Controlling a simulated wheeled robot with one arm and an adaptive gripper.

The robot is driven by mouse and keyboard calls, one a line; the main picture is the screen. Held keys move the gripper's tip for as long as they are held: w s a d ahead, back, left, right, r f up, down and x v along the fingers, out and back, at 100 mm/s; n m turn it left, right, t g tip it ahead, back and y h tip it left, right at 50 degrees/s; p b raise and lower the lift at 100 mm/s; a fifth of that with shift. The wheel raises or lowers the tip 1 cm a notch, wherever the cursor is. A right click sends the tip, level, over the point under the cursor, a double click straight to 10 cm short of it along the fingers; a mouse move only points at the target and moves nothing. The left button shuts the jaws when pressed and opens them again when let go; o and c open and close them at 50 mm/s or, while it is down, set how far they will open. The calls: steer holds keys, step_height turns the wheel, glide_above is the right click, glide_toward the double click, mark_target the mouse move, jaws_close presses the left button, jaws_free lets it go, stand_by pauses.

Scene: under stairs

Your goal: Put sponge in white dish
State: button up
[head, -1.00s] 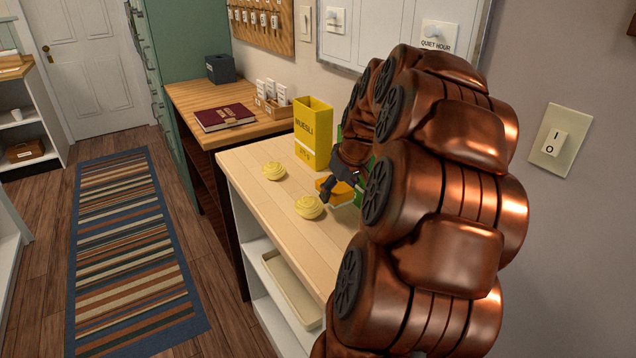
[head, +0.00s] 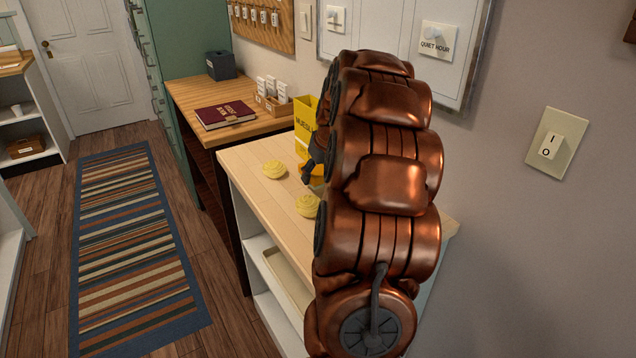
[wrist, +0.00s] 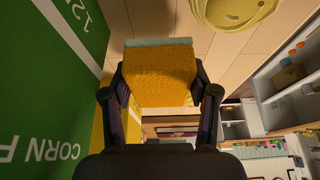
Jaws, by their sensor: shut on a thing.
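The sponge (wrist: 158,85) is yellow-orange with a pale teal layer along one edge. In the wrist view it sits between the two fingers of my gripper (wrist: 160,78), which is shut on it. In the head view my dark gripper (head: 313,168) is over the light wooden counter (head: 250,165), beside the yellow muesli box; my arm hides most of it and the sponge. I cannot make out a white dish in either view; my arm covers the right part of the counter.
The muesli box (head: 304,120) stands behind. A green corn flakes box (wrist: 45,90) is close on the left in the wrist view. A cream tray (head: 284,275) lies on the shelf below.

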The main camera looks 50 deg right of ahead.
mark_target(317, 193)
steer(key=shift+f+p, duration=0.4)
steer(key=shift+f, duration=1.35)
steer(key=shift+f, duration=0.2)
steer(key=o, duration=0.8)
steer(key=shift+o, duration=0.2)
steer(key=shift+r, duration=0.1)
steer(key=shift+r, duration=0.25)
steer(key=b+v, duration=0.1)
steer(key=v, duration=1)
steer(key=shift+s+r+b, duration=0.25)
steer(key=shift+r+b, duration=0.1)
steer(key=shift+b, duration=0.05)
